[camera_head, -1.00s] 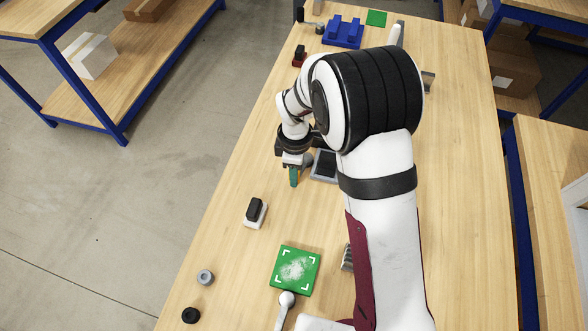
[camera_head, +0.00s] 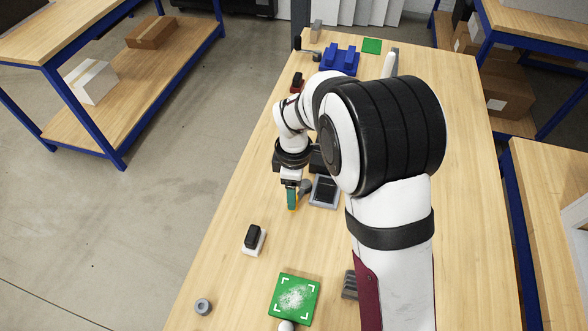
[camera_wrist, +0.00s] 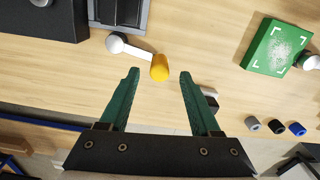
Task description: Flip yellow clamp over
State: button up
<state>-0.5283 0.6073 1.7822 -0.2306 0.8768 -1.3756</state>
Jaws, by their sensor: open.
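The yellow clamp (camera_wrist: 160,68) shows in the wrist view as a short yellow cylinder at the end of a white lever. The lever runs left to a rounded pivot beside a grey-framed dark panel (camera_wrist: 137,15). My gripper (camera_wrist: 157,75) has two green fingers, open, with the yellow end between and just beyond their tips. Nothing is gripped. In the head view my gripper (camera_head: 292,205) points down just left of the grey-framed panel (camera_head: 325,191).
A green board (camera_head: 294,299) lies nearer on the wooden table. A black-and-white block (camera_head: 253,239) and a grey ring (camera_head: 203,306) lie to the left. A blue fixture (camera_head: 340,59) and green square (camera_head: 372,46) stand at the far end. Bare table surrounds the block.

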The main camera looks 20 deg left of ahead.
notch_tip(320, 180, up, 12)
jog(key=shift+f, duration=0.15)
jog(key=s+d+r+m+y, duration=0.1)
jog(key=s+d+r+m, duration=0.1)
jog(key=s+d+m, duration=0.55)
jog(key=s+d+r+m, duration=0.3)
jog(key=s+d+m, duration=0.3)
jog(key=d+m, duration=0.15)
jog(key=s+d+f+m, duration=0.2)
jog(key=s+f+m, duration=0.1)
jog(key=s+m, duration=0.6)
jog(key=shift+m+y, duration=0.4)
